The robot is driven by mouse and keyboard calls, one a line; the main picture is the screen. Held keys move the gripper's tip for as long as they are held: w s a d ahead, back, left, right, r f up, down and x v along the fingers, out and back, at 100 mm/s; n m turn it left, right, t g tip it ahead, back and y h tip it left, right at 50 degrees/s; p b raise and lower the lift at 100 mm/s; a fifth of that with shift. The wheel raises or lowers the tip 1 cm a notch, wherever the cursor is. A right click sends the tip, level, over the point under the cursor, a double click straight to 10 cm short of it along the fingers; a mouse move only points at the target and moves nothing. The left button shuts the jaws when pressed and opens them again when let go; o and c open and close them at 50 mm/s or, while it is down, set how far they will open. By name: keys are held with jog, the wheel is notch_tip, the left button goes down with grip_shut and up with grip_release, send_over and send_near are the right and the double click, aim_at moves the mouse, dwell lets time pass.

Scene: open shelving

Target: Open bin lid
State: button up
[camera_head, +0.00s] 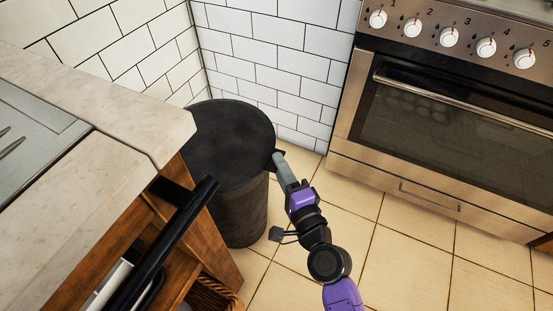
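The bin (239,214) is a dark, round, upright can standing in the tiled corner. Its flat black lid (228,135) lies level on top and looks closed. My gripper (278,158) is at the lid's right edge, by a small dark tab there. It looks to be touching or very close to the rim. The lower left of the bin is hidden by the counter.
A wooden counter with a pale stone top (120,105) and a black bar handle (165,245) stands close on the left. A steel oven (450,130) stands on the right. White tiled walls are behind the bin. The tiled floor (400,262) between is clear.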

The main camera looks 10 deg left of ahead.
jog(key=shift+x, duration=1.2)
grip_shut()
dwell(0.6)
